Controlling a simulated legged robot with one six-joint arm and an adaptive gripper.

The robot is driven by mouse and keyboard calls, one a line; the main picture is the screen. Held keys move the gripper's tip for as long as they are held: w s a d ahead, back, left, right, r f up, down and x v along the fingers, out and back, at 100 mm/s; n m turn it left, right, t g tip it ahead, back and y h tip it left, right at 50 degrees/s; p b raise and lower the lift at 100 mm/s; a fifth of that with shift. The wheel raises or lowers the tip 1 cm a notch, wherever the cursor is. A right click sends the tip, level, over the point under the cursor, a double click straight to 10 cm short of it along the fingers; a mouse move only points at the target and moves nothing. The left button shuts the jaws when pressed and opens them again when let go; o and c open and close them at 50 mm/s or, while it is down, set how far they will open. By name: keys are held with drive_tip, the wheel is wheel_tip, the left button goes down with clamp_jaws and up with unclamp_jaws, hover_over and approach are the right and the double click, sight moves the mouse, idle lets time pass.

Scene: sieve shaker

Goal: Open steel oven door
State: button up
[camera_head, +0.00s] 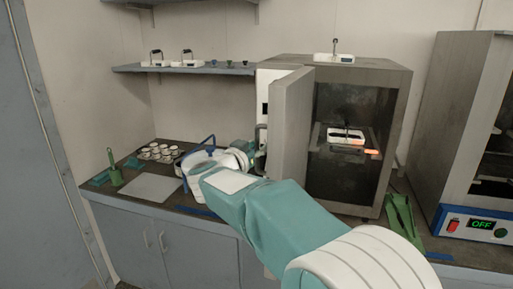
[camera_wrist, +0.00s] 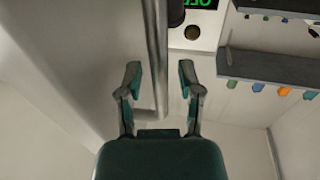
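The steel oven (camera_head: 390,95) stands on the counter, and its door (camera_head: 288,125) is swung partly open toward the left. The lit inside shows, with a white tray (camera_head: 346,135) on a rack. My gripper (camera_head: 257,150) is at the outer side of the door, partly hidden by my arm and the door edge. In the wrist view my gripper (camera_wrist: 160,78) is open, its two fingertips apart. A vertical metal bar (camera_wrist: 157,60), seemingly the door handle, runs between the fingers; I cannot tell whether either finger touches it.
A second oven (camera_head: 455,120) with an OFF display stands at the right. Green tongs (camera_head: 403,222) lie between the ovens. A weighing paper or plate (camera_head: 148,187), small cups (camera_head: 160,151) and a green scoop (camera_head: 115,170) are on the left counter. A shelf (camera_head: 190,69) hangs above.

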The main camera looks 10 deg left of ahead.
drive_tip(key=shift+s, duration=0.1)
drive_tip(key=v, duration=1.2)
drive_tip(key=shift+a, duration=0.1)
